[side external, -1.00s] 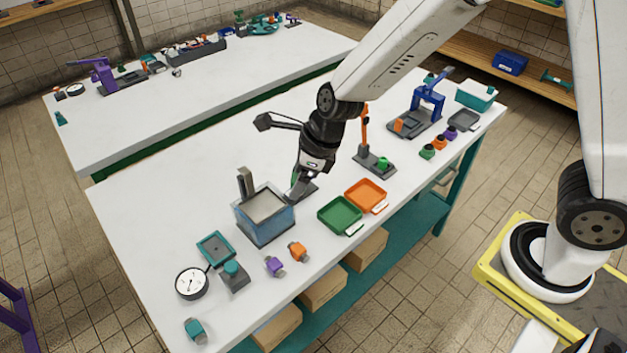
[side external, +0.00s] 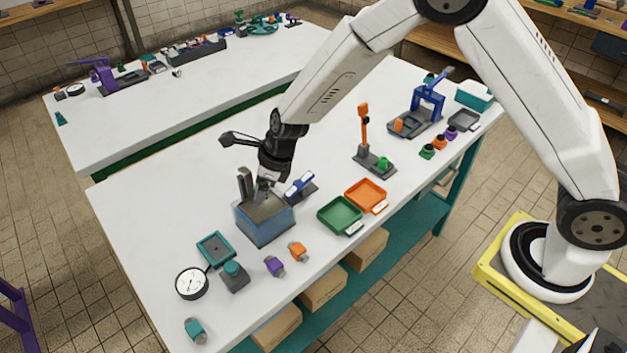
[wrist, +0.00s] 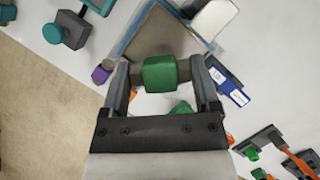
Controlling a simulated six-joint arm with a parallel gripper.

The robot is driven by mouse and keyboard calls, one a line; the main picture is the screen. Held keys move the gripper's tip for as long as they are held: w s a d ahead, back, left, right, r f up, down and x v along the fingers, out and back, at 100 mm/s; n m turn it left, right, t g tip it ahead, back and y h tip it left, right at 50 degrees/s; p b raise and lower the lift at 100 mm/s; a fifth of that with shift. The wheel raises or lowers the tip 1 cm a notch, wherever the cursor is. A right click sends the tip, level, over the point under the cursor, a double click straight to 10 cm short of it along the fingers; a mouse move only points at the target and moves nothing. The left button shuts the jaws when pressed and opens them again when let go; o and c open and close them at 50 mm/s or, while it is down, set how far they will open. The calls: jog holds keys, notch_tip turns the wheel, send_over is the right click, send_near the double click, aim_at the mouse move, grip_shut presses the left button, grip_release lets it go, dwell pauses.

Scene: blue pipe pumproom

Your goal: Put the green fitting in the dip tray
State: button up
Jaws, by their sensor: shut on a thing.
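My gripper (side external: 267,184) is shut on the green fitting (wrist: 160,73); the wrist view shows the fitting between the two fingers. In the side view the gripper hides most of the fitting. The gripper hangs over an open blue-sided box (side external: 268,229) with a grey top and a dark upright post. This box appears to be the dip tray; no label on it can be read. It also shows beyond the fingers in the wrist view (wrist: 128,40). The fitting appears to be above the box; its exact height is hard to tell.
A green tray (side external: 340,214) and an orange tray (side external: 366,196) lie further right. Purple (side external: 275,266) and orange (side external: 298,251) fittings lie in front. A dial gauge (side external: 192,283) is at left.

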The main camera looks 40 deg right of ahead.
aim_at(262, 206)
jog(key=shift+w+f, duration=0.1)
jog(key=shift+f, duration=0.05)
jog(key=shift+w+a+f, duration=0.1)
jog(key=shift+w+f, duration=0.15)
jog(key=shift+f, duration=1.55)
jog(key=shift+f, duration=0.15)
jog(key=o, duration=1.2)
jog(key=shift+o, duration=0.2)
jog(key=shift+r, duration=0.2)
jog(key=v, duration=1.2)
